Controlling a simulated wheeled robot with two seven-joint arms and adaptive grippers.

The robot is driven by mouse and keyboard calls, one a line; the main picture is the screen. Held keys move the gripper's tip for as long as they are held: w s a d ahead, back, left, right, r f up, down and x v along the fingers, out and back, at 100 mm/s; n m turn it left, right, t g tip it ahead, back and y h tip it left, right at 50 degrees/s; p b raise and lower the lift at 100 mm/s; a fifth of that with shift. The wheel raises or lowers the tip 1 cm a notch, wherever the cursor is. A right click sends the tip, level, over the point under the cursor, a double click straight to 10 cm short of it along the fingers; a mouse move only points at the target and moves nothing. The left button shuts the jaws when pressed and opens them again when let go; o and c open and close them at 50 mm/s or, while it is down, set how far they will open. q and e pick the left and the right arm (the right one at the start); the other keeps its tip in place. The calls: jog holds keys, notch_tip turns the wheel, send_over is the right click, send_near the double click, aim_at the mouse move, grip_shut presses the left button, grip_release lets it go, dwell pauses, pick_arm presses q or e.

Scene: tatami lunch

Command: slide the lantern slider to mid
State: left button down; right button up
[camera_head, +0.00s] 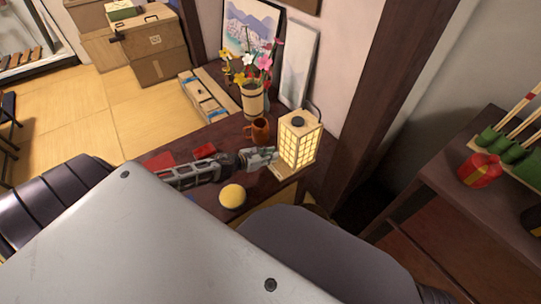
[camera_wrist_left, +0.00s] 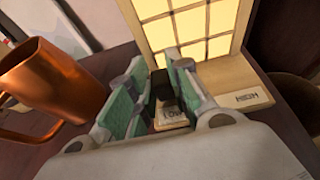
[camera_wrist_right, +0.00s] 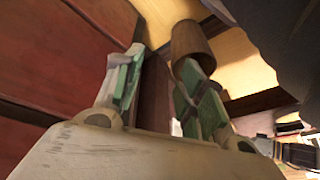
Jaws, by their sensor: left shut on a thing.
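The lit paper lantern (camera_head: 299,143) stands upright on its wooden base near the right end of the dark low table. Its glowing panels (camera_wrist_left: 193,28) fill the top of the left wrist view. My left gripper (camera_head: 272,155) is at the base, its fingers closed around the small dark slider knob (camera_wrist_left: 162,90). A LOW label (camera_wrist_left: 173,113) shows near the fingers and a HIGH label (camera_wrist_left: 248,98) lies to the right. Any label between them is not readable. My right gripper (camera_wrist_right: 155,65) is open, with no held thing seen between its fingers.
A copper mug (camera_wrist_left: 55,80) stands close left of my left gripper; it also shows in the head view (camera_head: 259,131). A flower pot (camera_head: 253,100) is behind it. A round yellow-topped thing (camera_head: 232,195) sits in front. A dark shelf (camera_head: 440,190) stands right.

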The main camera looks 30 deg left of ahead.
pick_arm(q)
jog(key=shift+s+d+p, duration=0.25)
jog(key=shift+s+d, duration=0.05)
jog(key=shift+d, duration=0.4)
jog(key=shift+s+d+p, duration=0.2)
jog(key=shift+s+d, duration=0.1)
jog(key=shift+d, duration=0.4)
jog(key=shift+s+d+p, duration=0.25)
jog(key=shift+s+d, duration=0.05)
jog(key=shift+d, duration=0.4)
jog(key=c, duration=1.3)
grip_release()
jog(key=shift+s+a, duration=0.1)
jog(key=shift+s, duration=0.05)
jog(key=shift+v, duration=5.85)
jog(key=shift+r, duration=0.1)
